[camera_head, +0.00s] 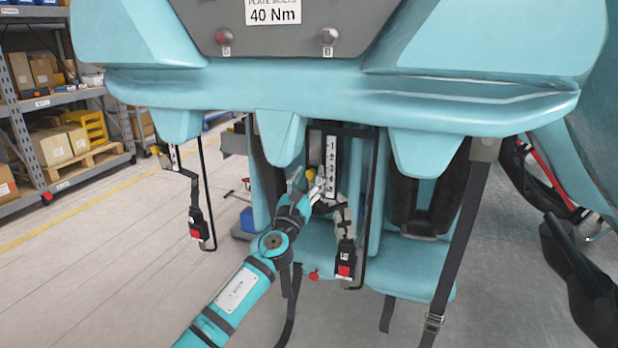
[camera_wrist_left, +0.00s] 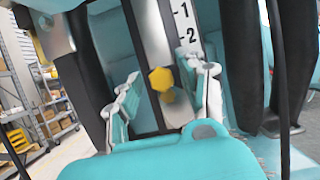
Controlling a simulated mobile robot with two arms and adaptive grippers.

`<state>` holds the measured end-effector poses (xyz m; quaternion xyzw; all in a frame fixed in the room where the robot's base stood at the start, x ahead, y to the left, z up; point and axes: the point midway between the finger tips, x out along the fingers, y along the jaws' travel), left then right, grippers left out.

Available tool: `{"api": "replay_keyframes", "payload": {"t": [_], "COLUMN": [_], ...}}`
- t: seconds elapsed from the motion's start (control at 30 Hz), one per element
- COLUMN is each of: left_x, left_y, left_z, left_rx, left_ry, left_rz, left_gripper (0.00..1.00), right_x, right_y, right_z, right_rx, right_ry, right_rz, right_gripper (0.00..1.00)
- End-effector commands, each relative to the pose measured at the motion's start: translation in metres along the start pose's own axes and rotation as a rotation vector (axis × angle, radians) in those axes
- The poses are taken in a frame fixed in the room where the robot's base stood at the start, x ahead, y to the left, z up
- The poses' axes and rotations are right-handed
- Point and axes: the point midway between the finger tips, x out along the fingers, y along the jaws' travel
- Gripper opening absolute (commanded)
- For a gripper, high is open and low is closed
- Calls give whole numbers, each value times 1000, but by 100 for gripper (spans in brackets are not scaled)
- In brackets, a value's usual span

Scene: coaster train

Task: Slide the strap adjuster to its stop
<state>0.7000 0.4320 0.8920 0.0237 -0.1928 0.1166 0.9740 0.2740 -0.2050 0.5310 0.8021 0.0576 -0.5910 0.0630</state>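The strap adjuster appears as a yellow knob (camera_head: 315,204) on an upright metal rail beside a white number scale (camera_head: 331,160) on the teal seat. In the left wrist view the yellow hexagonal knob (camera_wrist_left: 160,79) shows close up, beside the scale (camera_wrist_left: 186,30) near its mark 2. My left gripper (camera_head: 306,186) is in front of the rail. In the left wrist view its two fingers (camera_wrist_left: 166,97) are apart, one on each side of the knob, with visible gaps. I cannot make out the right gripper.
Black straps and a red-button buckle (camera_head: 344,271) hang beside the rail. Another buckle (camera_head: 199,230) hangs at the left. The teal seat front (camera_head: 330,105) overhangs the work area. Shelves with boxes (camera_head: 60,140) stand at the far left, with open floor (camera_head: 100,260) before them.

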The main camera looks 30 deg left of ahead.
Motion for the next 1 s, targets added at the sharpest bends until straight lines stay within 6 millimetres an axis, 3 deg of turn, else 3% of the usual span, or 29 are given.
{"api": "replay_keyframes", "payload": {"t": [0.37, 0.47, 0.8, 1.0], "left_x": [-4, -17, -88, -114], "left_y": [-1, -1, 0, 0], "left_z": [0, 0, -1, 0], "left_rx": [-2, -1, -1, -1], "left_ry": [-1, 0, 3, 1], "left_rz": [-2, -3, -3, 0], "left_gripper": [49, 49, 49, 49], "right_x": [0, 0, 0, 0], "right_y": [0, 0, 0, 0], "right_z": [-1, -1, 0, 0], "right_rx": [0, 0, 0, 0], "right_ry": [2, 2, 1, 1], "right_rz": [-1, -1, -1, -1], "right_gripper": [48, 48, 48, 48]}}
